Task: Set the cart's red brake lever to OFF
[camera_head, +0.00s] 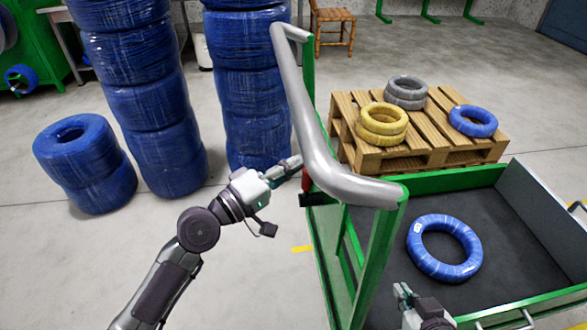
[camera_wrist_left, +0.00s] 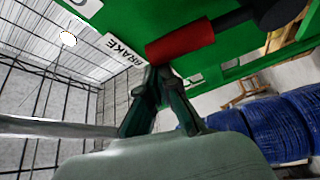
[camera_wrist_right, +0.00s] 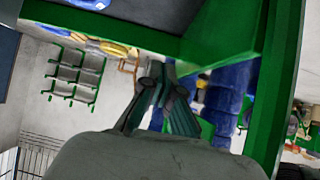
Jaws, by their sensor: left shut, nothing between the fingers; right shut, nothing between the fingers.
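The cart (camera_head: 372,260) has a green frame and a grey push handle (camera_head: 309,125). Its red brake lever (camera_head: 306,181) shows as a small sliver beside the handle's post; in the left wrist view the red grip (camera_wrist_left: 180,42) lies across a green panel, on a dark arm, next to a white BRAKE label (camera_wrist_left: 122,48). My left gripper (camera_head: 296,162) is shut and empty, its fingertips close at the red grip; I cannot tell whether they touch. My right gripper (camera_head: 403,291) is shut and empty over the cart's near side.
A blue cable coil (camera_head: 443,270) lies on the cart's dark deck. Behind stands a wooden pallet (camera_head: 440,145) with yellow, grey and blue coils. Stacks of blue coils (camera_head: 150,110) stand at the left. The floor between the stacks and the cart is clear.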

